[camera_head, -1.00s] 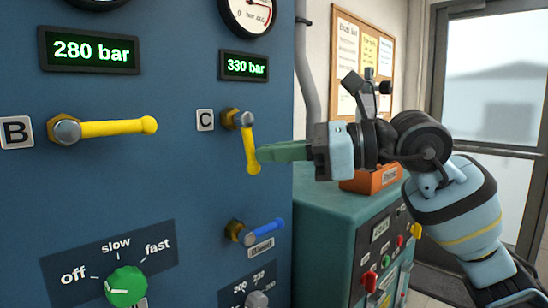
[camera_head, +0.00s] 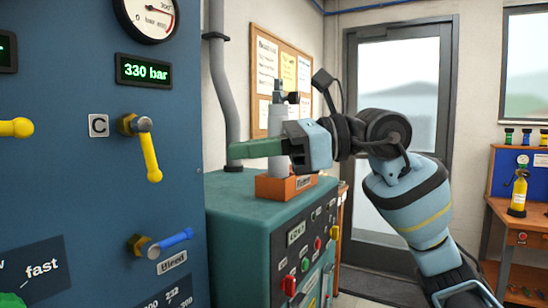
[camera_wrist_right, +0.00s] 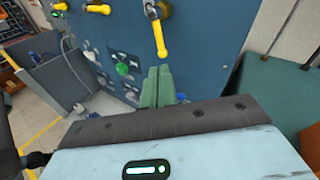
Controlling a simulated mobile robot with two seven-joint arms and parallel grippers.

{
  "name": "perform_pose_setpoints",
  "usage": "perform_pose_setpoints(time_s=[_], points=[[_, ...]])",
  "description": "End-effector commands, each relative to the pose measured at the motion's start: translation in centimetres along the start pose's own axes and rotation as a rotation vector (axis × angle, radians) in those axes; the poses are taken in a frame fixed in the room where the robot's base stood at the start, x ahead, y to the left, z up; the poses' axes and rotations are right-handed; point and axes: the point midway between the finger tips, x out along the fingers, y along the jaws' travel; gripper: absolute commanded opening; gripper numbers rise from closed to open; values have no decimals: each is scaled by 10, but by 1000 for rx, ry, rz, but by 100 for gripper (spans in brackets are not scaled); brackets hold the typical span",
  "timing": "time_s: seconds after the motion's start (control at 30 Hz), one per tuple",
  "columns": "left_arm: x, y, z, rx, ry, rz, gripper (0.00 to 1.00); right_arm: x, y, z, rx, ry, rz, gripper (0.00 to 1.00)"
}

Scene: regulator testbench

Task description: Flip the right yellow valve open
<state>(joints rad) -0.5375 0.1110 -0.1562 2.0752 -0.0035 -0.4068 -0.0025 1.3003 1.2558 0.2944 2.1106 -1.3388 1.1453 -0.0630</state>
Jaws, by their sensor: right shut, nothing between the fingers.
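The right yellow valve (camera_head: 150,155), beside the plate marked C, has its lever hanging down, tilted slightly right, on the blue panel. It also shows at the top of the right wrist view (camera_wrist_right: 160,38). My right gripper (camera_head: 232,152) has its green fingers closed together and empty. They point left towards the panel, apart from the lever and to its right in the head view. In the right wrist view the fingertips (camera_wrist_right: 158,72) lie below the lever's end. My left gripper is not in view.
A blue Bleed lever (camera_head: 172,241) sits below the yellow valve. Another yellow lever (camera_head: 16,128) is cut off at the left edge. A teal cabinet (camera_head: 235,200) with an orange box (camera_head: 285,188) stands right of the panel. A door (camera_head: 395,75) is behind.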

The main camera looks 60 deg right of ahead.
Motion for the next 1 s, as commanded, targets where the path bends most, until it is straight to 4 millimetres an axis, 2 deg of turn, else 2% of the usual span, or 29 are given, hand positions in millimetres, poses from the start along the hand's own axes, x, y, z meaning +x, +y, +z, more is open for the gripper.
perform_pose_setpoints(time_s=[0.2,0.33,1.0], points=[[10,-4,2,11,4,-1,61,-24,0,-2,0,1,0,0],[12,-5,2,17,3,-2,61,-33,0,-1,-1,-1,0,0],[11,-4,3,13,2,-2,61,-36,0,0,-1,-1,1,0]])
